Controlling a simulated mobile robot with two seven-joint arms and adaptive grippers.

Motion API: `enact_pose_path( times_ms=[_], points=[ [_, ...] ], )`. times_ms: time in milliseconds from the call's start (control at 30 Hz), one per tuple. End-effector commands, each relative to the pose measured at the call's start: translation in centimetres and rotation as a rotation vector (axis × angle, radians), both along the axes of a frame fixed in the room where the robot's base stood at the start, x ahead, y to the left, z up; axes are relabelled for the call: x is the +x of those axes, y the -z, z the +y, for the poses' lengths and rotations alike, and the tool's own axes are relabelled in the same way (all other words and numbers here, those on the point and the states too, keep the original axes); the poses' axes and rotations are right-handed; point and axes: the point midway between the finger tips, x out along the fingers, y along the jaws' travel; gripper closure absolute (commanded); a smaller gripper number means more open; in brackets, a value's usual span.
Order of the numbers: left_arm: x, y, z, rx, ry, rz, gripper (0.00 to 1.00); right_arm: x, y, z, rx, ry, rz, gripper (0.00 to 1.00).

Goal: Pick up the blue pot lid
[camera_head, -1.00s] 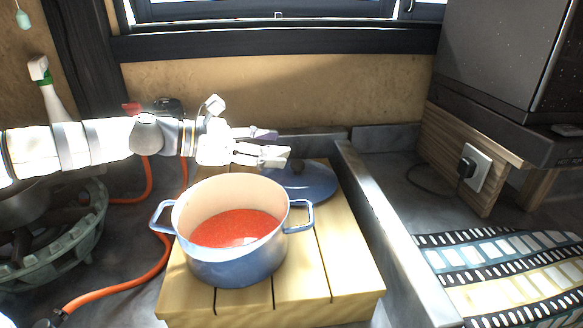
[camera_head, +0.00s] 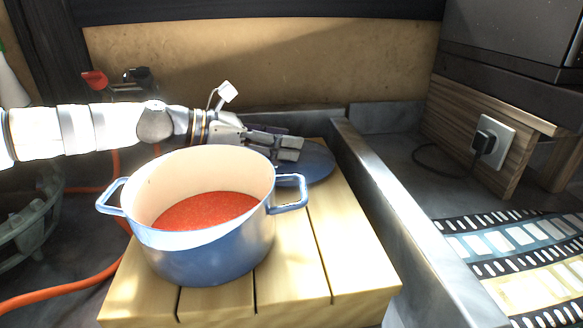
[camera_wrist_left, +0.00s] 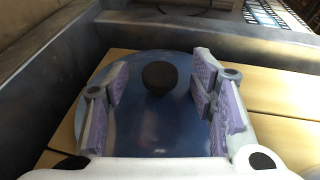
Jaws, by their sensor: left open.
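The blue pot lid (camera_head: 318,163) lies on the wooden slatted board behind and right of the pot, partly hidden by my left gripper in the head view. In the left wrist view the lid (camera_wrist_left: 150,125) lies flat with its round black knob (camera_wrist_left: 159,77) up. My left gripper (camera_head: 290,148) is open over the lid. In the wrist view its fingers (camera_wrist_left: 160,92) stand apart on either side, with the knob between and a little beyond them. The fingers hold nothing. My right gripper is not in view.
The blue pot (camera_head: 215,255) with red contents stands on the wooden board (camera_head: 330,270), close in front of the gripper. A grey ledge (camera_head: 385,205) runs along the right. An orange hose (camera_head: 75,285) and green basket (camera_head: 30,225) are at left.

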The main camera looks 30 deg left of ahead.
Motion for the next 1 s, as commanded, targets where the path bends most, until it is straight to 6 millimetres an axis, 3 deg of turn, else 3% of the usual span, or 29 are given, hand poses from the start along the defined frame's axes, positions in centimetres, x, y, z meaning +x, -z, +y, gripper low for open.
enact_pose_path(
  times_ms=[200,400,433,733,1000],
  points=[
    [0.1,-0.3,-0.1,0.0,0.0,-0.004,0.51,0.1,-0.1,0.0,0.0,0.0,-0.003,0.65],
    [0.1,-0.3,-0.1,0.0,0.0,-0.003,0.97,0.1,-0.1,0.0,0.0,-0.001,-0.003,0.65],
    [0.1,-0.3,-0.1,0.0,0.0,-0.003,1.0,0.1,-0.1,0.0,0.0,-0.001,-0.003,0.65],
    [0.1,-0.9,-0.1,0.001,0.0,-0.007,1.0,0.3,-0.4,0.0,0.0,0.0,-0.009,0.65],
    [0.0,-8.5,-0.1,0.002,0.001,-0.022,1.0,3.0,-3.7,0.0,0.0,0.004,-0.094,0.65]
  ],
)
